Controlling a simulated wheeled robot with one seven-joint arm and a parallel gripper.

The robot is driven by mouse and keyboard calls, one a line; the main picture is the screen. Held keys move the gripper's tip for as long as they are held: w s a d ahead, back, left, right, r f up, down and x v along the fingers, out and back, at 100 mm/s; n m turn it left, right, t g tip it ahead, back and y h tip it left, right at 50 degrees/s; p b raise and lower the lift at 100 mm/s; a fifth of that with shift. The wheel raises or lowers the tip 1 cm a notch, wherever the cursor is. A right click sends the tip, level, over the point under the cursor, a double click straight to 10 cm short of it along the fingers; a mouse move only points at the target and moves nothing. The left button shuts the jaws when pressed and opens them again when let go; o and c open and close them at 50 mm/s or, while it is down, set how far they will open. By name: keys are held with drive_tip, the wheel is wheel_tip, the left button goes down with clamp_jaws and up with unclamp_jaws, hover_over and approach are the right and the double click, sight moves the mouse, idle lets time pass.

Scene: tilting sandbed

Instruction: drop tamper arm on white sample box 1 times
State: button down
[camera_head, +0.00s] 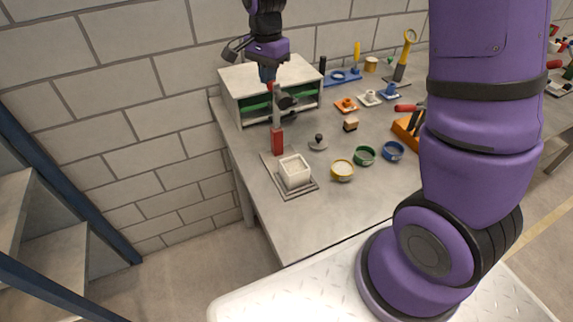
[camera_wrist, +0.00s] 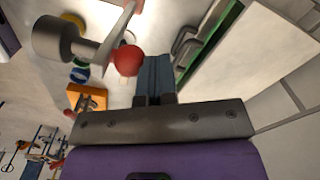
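The white sample box (camera_head: 294,173) stands upright on a grey base plate (camera_head: 301,192) near the bench's left edge. My gripper (camera_head: 268,75) is over the red knob, above and behind the box. Its fingers (camera_wrist: 155,72) look shut together, beside the knob and touching or nearly so; nothing shows between them.
A white cabinet with green-edged slots (camera_head: 262,92) stands right behind the tamper. Yellow (camera_head: 342,170), green (camera_head: 364,155) and blue (camera_head: 392,151) rings lie right of the box. The bench front is clear.

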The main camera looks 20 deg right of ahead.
sight(274, 83)
drive_tip(key=shift+s, duration=2.1)
drive_tip(key=shift+r, duration=4)
drive_tip(key=s+d+r+n+t, duration=0.1)
drive_tip(key=s+d+r+n, duration=0.1)
drive_tip(key=s, duration=0.6)
drive_tip(key=s+d+r+n+t, duration=0.2)
drive_tip(key=s+r+n, duration=0.2)
drive_tip(key=s+n, duration=0.2)
drive_tip(key=s+d+r+n+t, duration=0.2)
drive_tip(key=s+d+r+n, duration=0.1)
drive_tip(key=s, duration=0.8)
drive_tip(key=shift+r+n, duration=0.45)
drive_tip(key=shift+n, duration=0.05)
